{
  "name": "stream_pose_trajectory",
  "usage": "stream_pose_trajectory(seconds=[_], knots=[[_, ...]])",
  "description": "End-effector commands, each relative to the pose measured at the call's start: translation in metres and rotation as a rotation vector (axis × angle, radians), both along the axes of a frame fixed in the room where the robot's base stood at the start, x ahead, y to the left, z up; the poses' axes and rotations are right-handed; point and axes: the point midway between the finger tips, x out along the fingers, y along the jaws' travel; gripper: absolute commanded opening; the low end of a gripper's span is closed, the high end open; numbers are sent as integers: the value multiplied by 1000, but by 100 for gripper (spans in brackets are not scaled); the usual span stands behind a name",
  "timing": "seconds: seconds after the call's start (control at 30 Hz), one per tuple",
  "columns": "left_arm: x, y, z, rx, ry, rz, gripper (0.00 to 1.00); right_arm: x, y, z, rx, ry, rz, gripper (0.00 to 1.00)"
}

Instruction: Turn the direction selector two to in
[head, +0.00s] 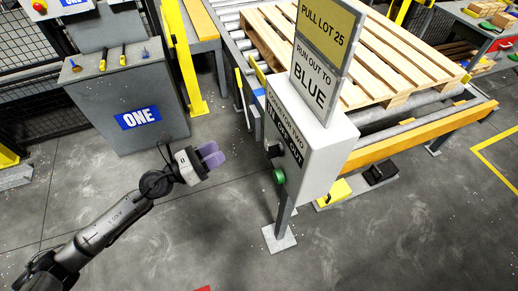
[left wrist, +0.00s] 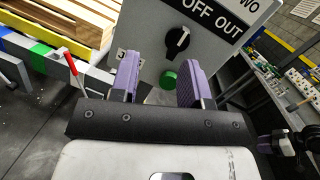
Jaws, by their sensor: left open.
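The direction selector two is a black knob (head: 274,151) on the side of a pale control box (head: 318,145), under the words IN, OFF and OUT. In the left wrist view the knob (left wrist: 177,42) shows a white mark that seems to point up toward OFF. A green button (left wrist: 168,79) sits below it. My left gripper (head: 212,154) is open and empty, to the left of the box in the head view, apart from the knob. Its purple fingers (left wrist: 160,78) face the panel. Part of what looks like my right gripper (left wrist: 285,146) shows at the right edge of the left wrist view; its jaws are unclear.
A sign reading PULL LOT 25, RUN OUT TO BLUE (head: 318,60) stands above the box. A wooden pallet (head: 380,50) lies on a roller conveyor behind it. A grey cabinet marked ONE (head: 150,90) and a yellow post (head: 183,65) stand left. Floor around the gripper is clear.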

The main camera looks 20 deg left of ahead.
Motion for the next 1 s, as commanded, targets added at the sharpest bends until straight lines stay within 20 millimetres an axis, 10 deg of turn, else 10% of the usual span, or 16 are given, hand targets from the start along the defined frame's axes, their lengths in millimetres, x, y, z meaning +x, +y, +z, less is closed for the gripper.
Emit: stream_pose_trajectory(seconds=[0.37,1.0], knots=[[-14,-27,-17,285,-87,-165,43,0,-1,2,-5,-1,3,43],[61,-99,-16,284,-89,-164,43,0,-3,24,-8,-3,5,43]])
